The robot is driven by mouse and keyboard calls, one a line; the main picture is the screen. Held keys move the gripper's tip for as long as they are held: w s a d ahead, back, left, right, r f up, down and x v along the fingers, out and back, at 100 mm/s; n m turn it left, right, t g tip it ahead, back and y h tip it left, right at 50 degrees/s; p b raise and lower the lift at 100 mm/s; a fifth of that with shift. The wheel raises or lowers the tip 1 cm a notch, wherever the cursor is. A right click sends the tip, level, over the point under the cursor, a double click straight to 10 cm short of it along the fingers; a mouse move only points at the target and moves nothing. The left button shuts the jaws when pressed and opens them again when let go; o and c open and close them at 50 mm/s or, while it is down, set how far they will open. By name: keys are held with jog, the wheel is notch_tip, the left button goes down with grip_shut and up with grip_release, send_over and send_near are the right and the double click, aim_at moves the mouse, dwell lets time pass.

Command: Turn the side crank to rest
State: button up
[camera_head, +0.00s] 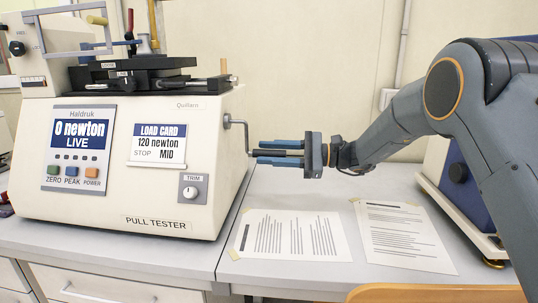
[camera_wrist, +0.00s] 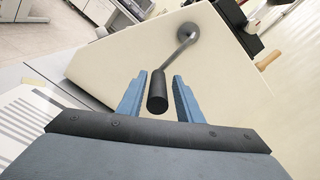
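The side crank (camera_head: 237,122) is on the right side of the cream pull tester (camera_head: 60,200). Its grey arm runs out from the hub and bends down to a dark handle. In the wrist view the crank hub (camera_wrist: 188,33) is at upper centre, and the black handle (camera_wrist: 157,95) points toward the camera. My gripper (camera_head: 268,151) is at the handle, coming from the right. Its blue fingers (camera_wrist: 159,80) stand either side of the handle, with a visible gap on each side, so it is open around it. The display reads 0 newton, LIVE; the load card reads 120 newton, STOP MID.
Two printed sheets (camera_head: 290,236) (camera_head: 403,236) lie on the grey bench below my gripper. A blue and cream device (camera_head: 450,175) stands at right behind my arm. A wooden chair back (camera_head: 435,294) shows at the bottom edge. A black clamp stage (camera_head: 130,75) tops the tester.

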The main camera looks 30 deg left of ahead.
jog(key=shift+o, duration=0.3)
jog(key=b+v, duration=0.2)
jog(key=v, duration=0.5)
jog(key=shift+d, duration=0.35)
